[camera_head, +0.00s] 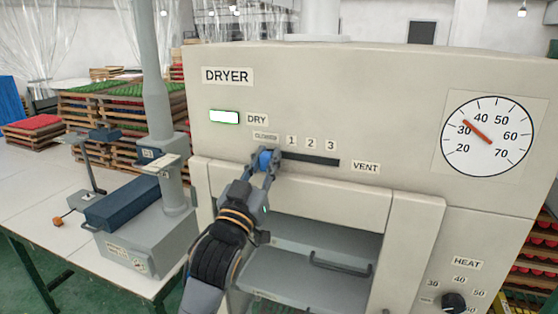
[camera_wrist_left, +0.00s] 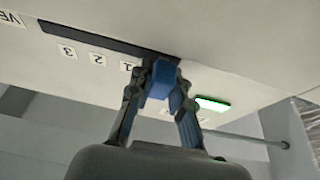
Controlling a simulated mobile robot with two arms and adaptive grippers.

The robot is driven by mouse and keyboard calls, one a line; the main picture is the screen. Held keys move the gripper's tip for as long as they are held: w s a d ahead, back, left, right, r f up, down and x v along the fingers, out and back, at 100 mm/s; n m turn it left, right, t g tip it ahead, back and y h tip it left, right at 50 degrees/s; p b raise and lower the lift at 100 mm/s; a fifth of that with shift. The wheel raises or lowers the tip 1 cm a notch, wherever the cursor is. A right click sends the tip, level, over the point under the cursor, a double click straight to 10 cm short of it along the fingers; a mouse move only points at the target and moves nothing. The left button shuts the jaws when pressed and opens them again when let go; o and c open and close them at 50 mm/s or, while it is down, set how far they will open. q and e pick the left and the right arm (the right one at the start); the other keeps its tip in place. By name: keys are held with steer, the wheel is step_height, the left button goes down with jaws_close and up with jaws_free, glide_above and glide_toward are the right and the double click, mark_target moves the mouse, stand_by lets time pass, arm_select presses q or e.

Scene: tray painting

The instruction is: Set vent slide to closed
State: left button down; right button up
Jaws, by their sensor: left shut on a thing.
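The vent slide's blue knob (camera_head: 265,160) sits at the left end of the dark slot (camera_head: 312,158), below the CLOSED label (camera_head: 266,135) and left of the 1, 2 and 3 labels. My left gripper (camera_head: 264,163) is shut on the blue knob, with a finger on each side of it. In the left wrist view the blue knob (camera_wrist_left: 162,78) is between the two fingers (camera_wrist_left: 160,90), and the slot (camera_wrist_left: 105,40) runs off to the left past labels 1, 2 and 3. The CLOSED label is mostly hidden there. My right gripper is not in view.
The dryer's front has a lit DRY indicator (camera_head: 224,117), a dial gauge (camera_head: 487,136) and a HEAT knob (camera_head: 453,302). Below the slot is an open bay with a handle (camera_head: 340,264). A table with a grey stand (camera_head: 140,240) is at left.

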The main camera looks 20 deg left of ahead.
arm_select(q)
steer(key=c, duration=1.4)
jaws_free()
steer(key=shift+a, duration=0.15)
steer(key=shift+o, duration=1)
steer(key=shift+a, duration=0.2)
steer(key=shift+d, duration=0.1)
steer(key=shift+s+f, duration=0.1)
steer(key=shift+s, duration=0.1)
steer(key=v, duration=1.1)
steer(key=shift+s, duration=0.25)
steer(key=shift+f, duration=0.15)
